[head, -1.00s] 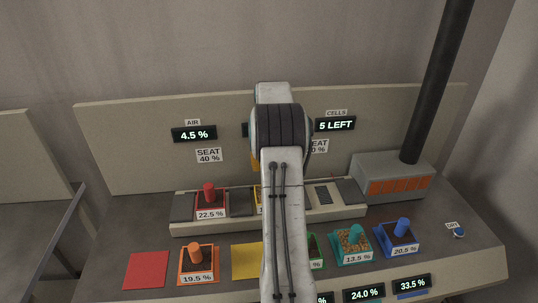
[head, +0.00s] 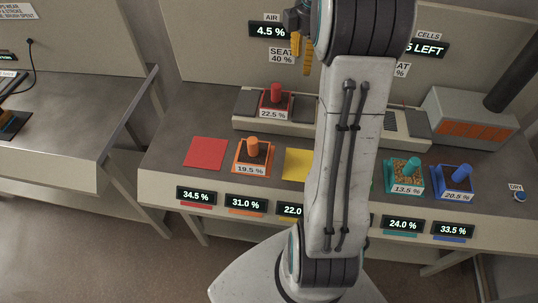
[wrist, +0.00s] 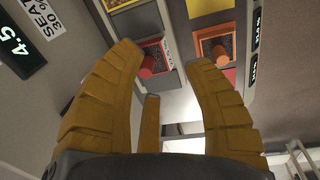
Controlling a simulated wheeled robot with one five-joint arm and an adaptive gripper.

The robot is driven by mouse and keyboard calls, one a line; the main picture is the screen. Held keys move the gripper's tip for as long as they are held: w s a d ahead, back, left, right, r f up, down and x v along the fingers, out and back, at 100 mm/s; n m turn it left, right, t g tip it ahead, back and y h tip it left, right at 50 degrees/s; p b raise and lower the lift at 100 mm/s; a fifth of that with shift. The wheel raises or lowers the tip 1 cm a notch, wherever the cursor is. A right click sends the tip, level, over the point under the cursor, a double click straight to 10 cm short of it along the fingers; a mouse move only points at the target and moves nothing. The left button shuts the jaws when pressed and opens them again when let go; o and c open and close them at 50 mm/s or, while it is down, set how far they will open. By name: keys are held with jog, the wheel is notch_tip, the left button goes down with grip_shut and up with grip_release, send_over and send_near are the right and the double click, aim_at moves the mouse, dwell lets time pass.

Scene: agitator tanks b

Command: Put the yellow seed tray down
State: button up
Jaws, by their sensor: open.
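The yellow seed tray is mostly out of sight. In the wrist view only a yellow edge (wrist: 118,4), probably its rim, shows at the top on the grey bench unit, past the red tray. In the head view my arm covers that spot. A flat yellow square (head: 297,164) on the front of the bench is partly hidden by my arm, and its visible part is bare. My gripper (head: 301,55) is raised in front of the back panel, above the red tray. In the wrist view its yellow fingers (wrist: 163,62) are spread with nothing between them.
A red tray (head: 276,104) sits in the bench unit. An orange tray (head: 252,156), a teal tray (head: 405,177) and a blue tray (head: 453,182) stand along the front. A red square (head: 206,152) is bare. A heater-like box (head: 470,118) stands at right.

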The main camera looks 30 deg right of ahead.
jog(key=s+a+r+m, duration=0.2)
jog(key=s+a, duration=0.1)
jog(key=a, duration=0.6)
jog(key=s+a+f+m+t, duration=0.1)
jog(key=s+a+f+m, duration=0.1)
jog(key=s+a, duration=0.5)
jog(key=s+a+f+m+t, duration=0.2)
jog(key=s+a+m, duration=0.3)
jog(key=s, duration=0.3)
jog(key=shift+s+a+f+y, duration=0.3)
jog(key=shift+a+f, duration=0.1)
jog(key=shift+a, duration=0.45)
